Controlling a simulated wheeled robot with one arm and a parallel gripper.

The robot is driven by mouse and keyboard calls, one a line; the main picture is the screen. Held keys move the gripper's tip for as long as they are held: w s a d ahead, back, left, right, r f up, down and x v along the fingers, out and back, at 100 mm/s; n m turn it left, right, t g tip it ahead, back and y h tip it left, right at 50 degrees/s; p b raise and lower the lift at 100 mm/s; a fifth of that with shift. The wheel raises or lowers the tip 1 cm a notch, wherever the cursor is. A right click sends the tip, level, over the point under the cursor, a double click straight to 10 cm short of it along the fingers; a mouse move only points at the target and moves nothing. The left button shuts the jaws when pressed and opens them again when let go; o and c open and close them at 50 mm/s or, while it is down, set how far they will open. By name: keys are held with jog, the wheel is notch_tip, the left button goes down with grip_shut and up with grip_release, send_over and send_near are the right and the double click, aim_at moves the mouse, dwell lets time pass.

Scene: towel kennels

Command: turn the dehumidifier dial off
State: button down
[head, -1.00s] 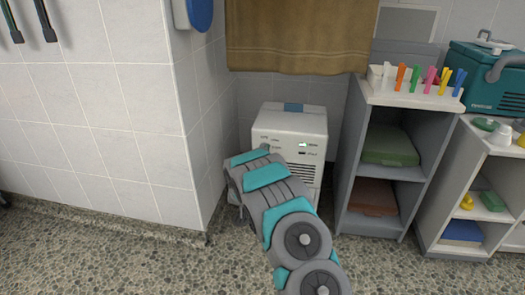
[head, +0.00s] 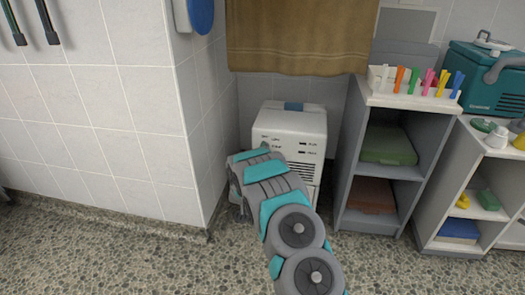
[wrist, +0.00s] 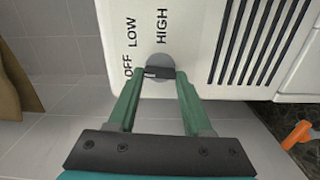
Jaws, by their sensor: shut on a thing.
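The white dehumidifier (head: 291,121) stands on the floor against the back wall in the head view; my arm covers its lower left front and hides the dial there. In the wrist view its front panel (wrist: 205,25) carries the words OFF, LOW and HIGH beside a grey round dial (wrist: 160,62) with a dark grip bar. The bar lies crosswise in the picture, its pale-marked end toward OFF. My gripper (wrist: 160,76) has its green fingers on either side of the bar, shut on it. No green light shows on the panel in the head view.
A brown towel (head: 300,38) hangs above the dehumidifier. A grey shelf unit (head: 352,160) stands close on its right, with a tray of coloured clips on top. A tiled wall corner (head: 195,130) is close on the left. The speckled floor in front is clear.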

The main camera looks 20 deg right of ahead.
jog(key=shift+a+n, duration=0.1)
jog(key=shift+n, duration=0.4)
jog(key=shift+c, duration=1.6)
grip_release()
jog(key=v, duration=0.7)
jog(key=shift+s+a, duration=0.2)
jog(key=shift+s, duration=0.1)
